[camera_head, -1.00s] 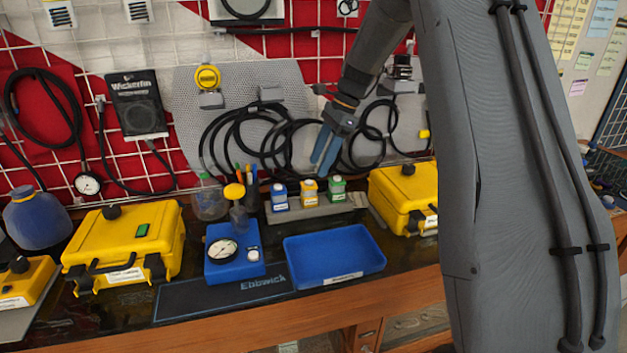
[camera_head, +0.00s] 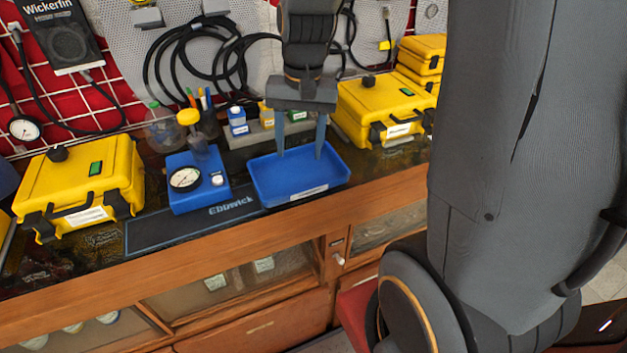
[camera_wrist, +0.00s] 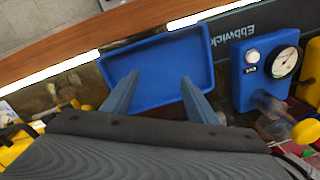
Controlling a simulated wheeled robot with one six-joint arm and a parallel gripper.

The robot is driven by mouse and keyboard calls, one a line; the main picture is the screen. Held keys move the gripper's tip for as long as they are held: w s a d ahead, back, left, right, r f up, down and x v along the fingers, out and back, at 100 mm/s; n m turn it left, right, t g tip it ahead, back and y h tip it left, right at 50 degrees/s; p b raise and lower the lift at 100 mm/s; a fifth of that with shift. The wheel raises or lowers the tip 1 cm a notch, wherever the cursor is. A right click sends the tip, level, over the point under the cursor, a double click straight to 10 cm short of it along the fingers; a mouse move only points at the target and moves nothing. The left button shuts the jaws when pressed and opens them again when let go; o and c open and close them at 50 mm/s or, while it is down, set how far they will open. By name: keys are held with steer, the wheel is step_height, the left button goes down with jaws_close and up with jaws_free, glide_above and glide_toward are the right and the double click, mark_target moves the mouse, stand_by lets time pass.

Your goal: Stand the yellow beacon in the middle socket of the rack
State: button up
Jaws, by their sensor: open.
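A grey rack (camera_head: 240,139) stands behind the blue tray, partly hidden by my gripper. Small blue, yellow and green labelled pieces stand along it, the yellow one (camera_head: 267,114) in the middle. I cannot tell for sure which of the two is the yellow beacon. My gripper (camera_head: 300,152) is open and empty, fingers pointing down over the blue tray (camera_head: 262,190). The wrist view shows nothing between the fingers (camera_wrist: 159,100).
The blue tray is empty. Yellow cases (camera_head: 78,185) and (camera_head: 385,105) stand at either side. A glass jar (camera_head: 160,132) and pen cup (camera_head: 204,122) are behind the gauge box.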

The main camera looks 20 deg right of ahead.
steer(key=s+f+n, duration=0.1)
steer(key=s, duration=0.2)
steer(key=s+f+n, duration=0.1)
steer(key=s+n, duration=0.1)
steer(key=s, duration=0.1)
steer(key=s+f+n, duration=0.1)
steer(key=s+n, duration=0.1)
steer(key=s, duration=0.1)
steer(key=shift+s+a+h, duration=0.15)
steer(key=shift+a+h, duration=0.2)
steer(key=shift+h, duration=0.05)
stand_by(0.5)
